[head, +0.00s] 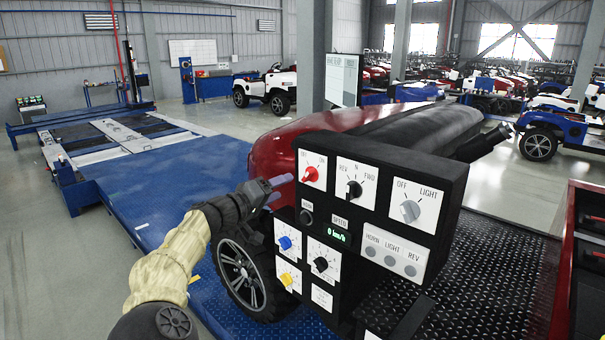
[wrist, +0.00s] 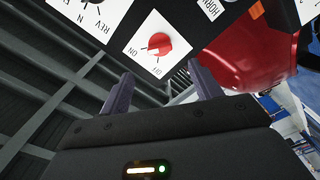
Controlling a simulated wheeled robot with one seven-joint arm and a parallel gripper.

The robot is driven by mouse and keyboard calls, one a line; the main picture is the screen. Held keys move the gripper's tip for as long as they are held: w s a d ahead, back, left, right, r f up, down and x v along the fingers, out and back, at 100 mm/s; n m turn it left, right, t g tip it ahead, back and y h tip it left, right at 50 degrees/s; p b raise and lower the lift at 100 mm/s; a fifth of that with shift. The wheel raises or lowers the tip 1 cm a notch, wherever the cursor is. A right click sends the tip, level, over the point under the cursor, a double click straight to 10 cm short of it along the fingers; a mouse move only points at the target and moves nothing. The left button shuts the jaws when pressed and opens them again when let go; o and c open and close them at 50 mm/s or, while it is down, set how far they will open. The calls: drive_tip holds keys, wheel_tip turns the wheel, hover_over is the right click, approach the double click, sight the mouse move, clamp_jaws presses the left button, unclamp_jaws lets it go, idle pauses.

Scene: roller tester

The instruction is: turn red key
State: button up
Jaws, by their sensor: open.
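The red key (head: 310,174) is a red knob on a white plate marked OFF and ON, at the top left of a black control panel (head: 327,229). In the wrist view the red key (wrist: 159,44) shows just beyond my fingertips, with the plate's words upside down. My gripper (head: 279,188) is left of the panel, its fingers pointing at the red key. In the wrist view my gripper (wrist: 158,80) has its two fingers spread apart with nothing between them. The fingers look apart from the key.
The panel also bears a REV/N/FWD knob (head: 354,190), a grey LIGHT knob (head: 410,210), a blue knob (head: 285,243) and a yellow knob (head: 286,279). A red vehicle body (head: 268,150) is behind the panel. A blue platform (head: 150,185) lies to the left.

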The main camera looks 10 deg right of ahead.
sight(305, 177)
drive_tip(key=p+x, duration=0.3)
drive_tip(key=x, duration=0.5)
drive_tip(key=shift+w+d+r, duration=0.15)
drive_tip(key=shift+d, duration=0.1)
drive_tip(key=shift+w+d+p, duration=0.25)
drive_tip(key=shift+p, duration=0.05)
drive_tip(key=shift+c, duration=0.4)
drive_tip(key=c, duration=0.9)
